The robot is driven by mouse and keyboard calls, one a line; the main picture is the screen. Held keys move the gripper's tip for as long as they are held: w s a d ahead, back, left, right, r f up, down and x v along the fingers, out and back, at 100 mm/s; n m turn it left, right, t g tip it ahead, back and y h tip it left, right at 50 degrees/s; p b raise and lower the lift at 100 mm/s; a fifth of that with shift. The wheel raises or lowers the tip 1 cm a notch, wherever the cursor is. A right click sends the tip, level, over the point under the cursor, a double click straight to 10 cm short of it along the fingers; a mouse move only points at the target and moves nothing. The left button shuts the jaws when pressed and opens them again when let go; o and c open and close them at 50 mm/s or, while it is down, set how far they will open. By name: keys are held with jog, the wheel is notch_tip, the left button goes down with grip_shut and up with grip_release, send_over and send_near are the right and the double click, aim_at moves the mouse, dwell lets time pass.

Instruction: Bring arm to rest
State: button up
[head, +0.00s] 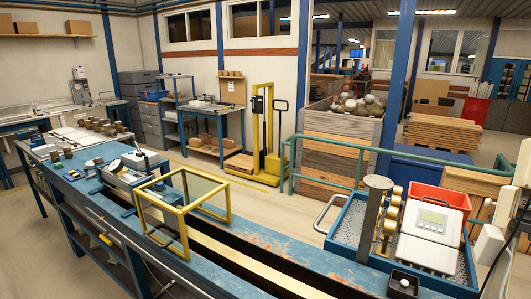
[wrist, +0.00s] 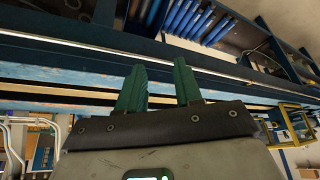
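My gripper (wrist: 160,76) shows in the wrist view with its two green fingers apart and nothing between them. The fingers point toward the blue bench (wrist: 60,80), whose long edge and rail run across behind them. How far they are from the bench I cannot tell. White and dark parts at the right edge of the head view look like my arm; the gripper's fingers do not show clearly there.
The blue bench (head: 255,245) carries a yellow frame (head: 182,208) and a meter device (head: 133,168). A blue tray (head: 345,240) at right holds a grey-white display unit (head: 432,232) and a red bin (head: 440,198). A green railing (head: 330,138) and a wooden crate (head: 335,160) stand behind.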

jog(key=s+f+g+b, duration=0.2)
jog(key=s+f+b, duration=0.3)
jog(key=f, duration=0.3)
jog(key=s+d+f+g+b, duration=0.1)
jog(key=s+f+g+b, duration=0.1)
jog(key=s+f+b, duration=0.3)
notch_tip(320, 180, down, 3)
jog(key=shift+r, duration=0.1)
jog(key=shift+s+d, duration=0.1)
